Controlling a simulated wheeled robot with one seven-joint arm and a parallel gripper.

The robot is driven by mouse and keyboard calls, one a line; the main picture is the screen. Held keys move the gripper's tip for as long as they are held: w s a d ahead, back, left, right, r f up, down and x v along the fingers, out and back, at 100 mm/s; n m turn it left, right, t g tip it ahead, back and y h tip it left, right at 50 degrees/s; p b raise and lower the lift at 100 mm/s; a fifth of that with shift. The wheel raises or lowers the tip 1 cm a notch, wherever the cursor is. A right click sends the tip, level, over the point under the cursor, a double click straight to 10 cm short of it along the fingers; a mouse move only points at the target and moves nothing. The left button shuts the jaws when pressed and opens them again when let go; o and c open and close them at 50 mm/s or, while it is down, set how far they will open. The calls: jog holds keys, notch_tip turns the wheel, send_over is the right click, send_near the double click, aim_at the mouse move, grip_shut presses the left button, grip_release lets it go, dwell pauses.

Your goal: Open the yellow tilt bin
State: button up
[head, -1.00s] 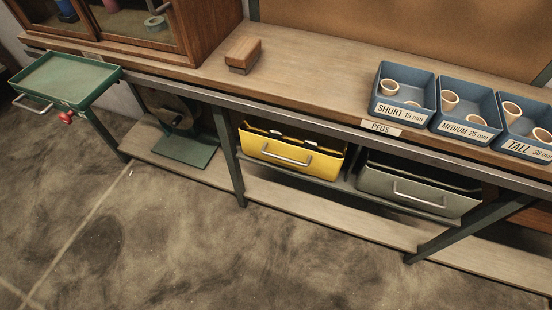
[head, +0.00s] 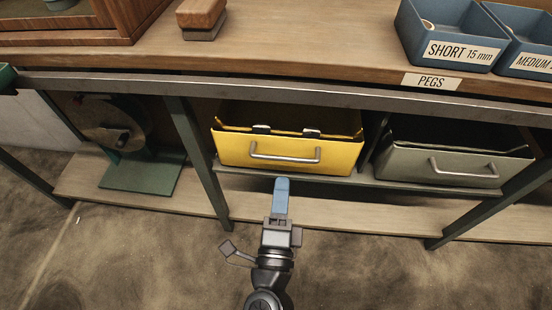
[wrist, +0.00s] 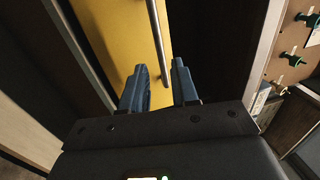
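The yellow tilt bin (head: 235,150) sits under the bench top, its front facing me and a dark gap above its upper edge. A metal bar handle (head: 285,158) runs across its front. My gripper (head: 282,182) is just below the handle in the head view, with blue fingers. In the wrist view my gripper (wrist: 162,82) has its two fingers apart with nothing held. There the yellow front (wrist: 115,35) fills the upper left, and the handle (wrist: 157,40) runs down toward the gap between the fingers. Whether either finger touches it I cannot tell.
A grey bin (head: 440,165) with a similar handle sits to the right. A green bench leg (head: 200,165) stands just left of the yellow bin. The bench's metal edge (head: 300,93) passes above. A lower wooden shelf (head: 340,215) runs beneath. Blue peg trays (head: 440,30) stand on top.

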aim_at(284, 157)
jog(key=shift+w+r+b, duration=0.2)
jog(key=shift+w+r, duration=0.05)
jog(key=shift+w, duration=1.05)
jog(key=shift+w+r+b, duration=0.15)
jog(key=shift+w+r, duration=0.05)
jog(key=shift+w, duration=1.1)
jog(key=shift+w+r+b, duration=0.2)
jog(key=shift+w+r, duration=0.05)
jog(key=shift+w, duration=1.05)
jog(key=shift+c, duration=0.4)
grip_shut()
